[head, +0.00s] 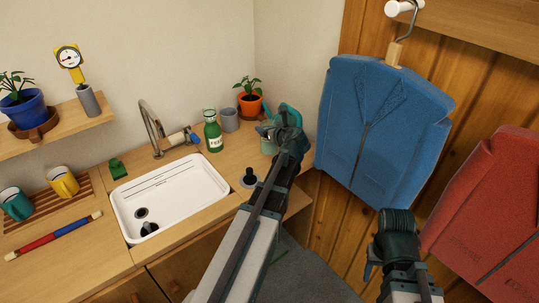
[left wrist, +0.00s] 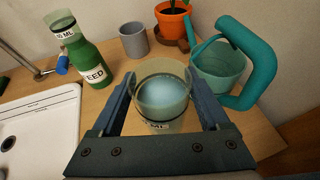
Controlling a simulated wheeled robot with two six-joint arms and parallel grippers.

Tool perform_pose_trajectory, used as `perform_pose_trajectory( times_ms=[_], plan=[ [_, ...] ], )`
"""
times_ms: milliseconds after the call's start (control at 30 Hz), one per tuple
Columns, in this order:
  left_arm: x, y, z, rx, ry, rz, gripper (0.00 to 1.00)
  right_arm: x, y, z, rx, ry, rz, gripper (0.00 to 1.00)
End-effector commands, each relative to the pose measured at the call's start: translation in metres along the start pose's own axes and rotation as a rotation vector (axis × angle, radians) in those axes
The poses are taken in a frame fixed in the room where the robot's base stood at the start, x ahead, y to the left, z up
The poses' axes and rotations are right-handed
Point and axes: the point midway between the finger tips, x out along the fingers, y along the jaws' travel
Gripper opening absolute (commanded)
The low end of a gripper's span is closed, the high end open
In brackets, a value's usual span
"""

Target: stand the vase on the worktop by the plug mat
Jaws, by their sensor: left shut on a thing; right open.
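My left gripper (head: 277,140) is shut on a clear, greenish measuring cup (left wrist: 162,95) with an "ML" label. In the left wrist view its fingers flank the cup, which looks pale blue inside. A plain grey cylindrical vessel (head: 229,120) stands on the worktop behind it and also shows in the left wrist view (left wrist: 133,40). Another grey vessel (head: 88,101) is on the wall shelf under a yellow dial gauge. I cannot tell which is the vase. A black plug (head: 249,177) stands on a small pale round mat (head: 248,183) right of the sink. My right gripper (head: 396,225) is open before the coats.
A green labelled bottle (head: 212,134), an orange potted plant (head: 250,102) and a teal watering can (left wrist: 222,68) crowd the back of the worktop. The white sink (head: 170,190) lies left. Some bare worktop (head: 228,160) shows between the bottle and plug.

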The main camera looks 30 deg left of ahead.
Motion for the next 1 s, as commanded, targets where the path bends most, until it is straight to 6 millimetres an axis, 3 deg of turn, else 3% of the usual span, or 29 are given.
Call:
perform_pose_trajectory(
  times_ms=[33,100,200,333,567,900,1000],
  plan=[
    [-0.008,0.001,0.021,0.001,-0.001,0.0,0.0,-0.022,0.002,0.001,0.0,0.0,0.0,0.5],
    [-0.013,0.001,0.035,0.001,-0.001,0.0,0.0,-0.036,0.004,0.002,0.0,0.0,0.0,0.5],
    [-0.018,0.002,0.05,0.001,-0.001,-0.001,0.0,-0.052,0.005,0.003,0.001,0.0,0.0,0.5],
    [-0.019,0.003,0.054,0.001,-0.001,-0.001,0.0,-0.057,0.005,0.003,0.001,0.0,0.0,0.5],
    [-0.014,0.003,0.042,0.001,-0.001,-0.001,0.0,-0.044,0.004,0.003,0.001,0.0,0.0,0.5],
    [0.005,0.003,-0.003,0.001,-0.001,-0.001,0.0,0.004,0.0,0.0,0.0,0.0,0.0,0.5],
    [0.007,0.003,-0.008,0.001,-0.001,-0.001,0.0,0.011,-0.001,-0.001,0.0,0.0,0.0,0.5]
  ],
)
